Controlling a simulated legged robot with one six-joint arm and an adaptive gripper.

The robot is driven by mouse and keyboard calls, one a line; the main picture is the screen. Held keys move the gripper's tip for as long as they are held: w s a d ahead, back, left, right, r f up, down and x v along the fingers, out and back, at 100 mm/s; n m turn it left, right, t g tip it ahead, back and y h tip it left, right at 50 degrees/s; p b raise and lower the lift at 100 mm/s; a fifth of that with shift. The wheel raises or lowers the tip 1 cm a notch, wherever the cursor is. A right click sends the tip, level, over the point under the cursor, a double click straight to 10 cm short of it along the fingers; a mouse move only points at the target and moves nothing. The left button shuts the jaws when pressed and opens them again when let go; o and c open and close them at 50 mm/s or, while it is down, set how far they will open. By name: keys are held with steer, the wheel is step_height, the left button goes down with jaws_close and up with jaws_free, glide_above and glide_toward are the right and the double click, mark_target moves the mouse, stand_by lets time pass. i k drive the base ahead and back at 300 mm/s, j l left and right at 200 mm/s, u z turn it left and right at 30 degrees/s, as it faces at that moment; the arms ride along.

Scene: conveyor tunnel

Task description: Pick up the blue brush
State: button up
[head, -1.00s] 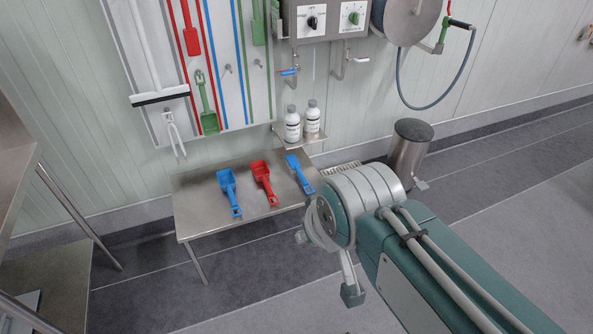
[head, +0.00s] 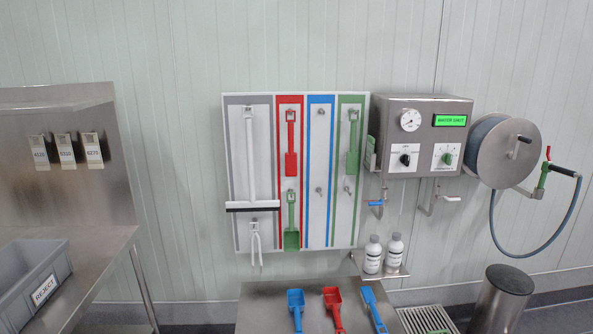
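A narrow blue tool that looks like the blue brush (head: 374,309) lies at the right end of the steel table (head: 262,299), and its lower end is cut off by the bottom of the head view. A red scoop (head: 333,308) lies just left of it. A blue scoop (head: 296,308) lies further left. The tools lie side by side with small gaps. My gripper and arm are out of view.
A tool board (head: 265,180) hangs on the wall above the table, with a control box (head: 425,140) and hose reel (head: 505,150) to its right. Two white bottles (head: 372,256) stand on a small shelf. A bin (head: 502,300) stands right. A grey crate (head: 35,280) is left.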

mark_target(368, 295)
steer(key=i+l, duration=0.7)
steer(key=i, duration=0.15)
steer(key=i+l, duration=0.65)
steer(key=i, duration=0.2)
